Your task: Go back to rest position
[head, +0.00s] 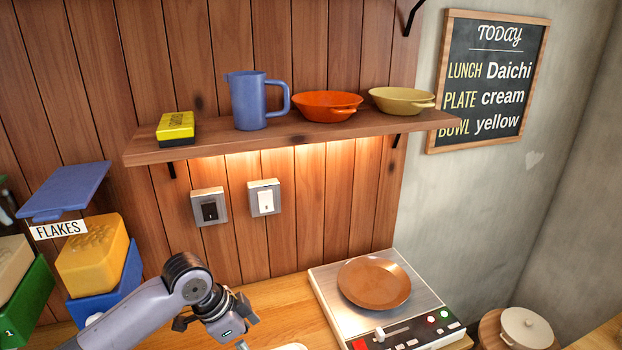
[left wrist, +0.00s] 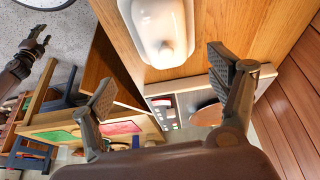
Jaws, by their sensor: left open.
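My left gripper (head: 218,318) is at the bottom of the head view, over the wooden counter and left of the white appliance. In the left wrist view its two fingers (left wrist: 170,88) are spread wide, with nothing held between them. A white rounded object (left wrist: 160,32) lies on the counter beyond the fingers, apart from them. In the left wrist view a dark gripper, my right one (left wrist: 38,42), shows small at the upper left over the grey floor. Its finger opening is too small to judge.
A brown plate (head: 374,283) sits on the appliance (head: 335,309). The shelf (head: 215,146) above holds a yellow box (head: 175,128), blue jug (head: 250,100), orange bowl (head: 327,106) and cream-yellow bowl (head: 402,101). A blue bin (head: 133,275) stands left. A white lidded pot (head: 526,328) is right.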

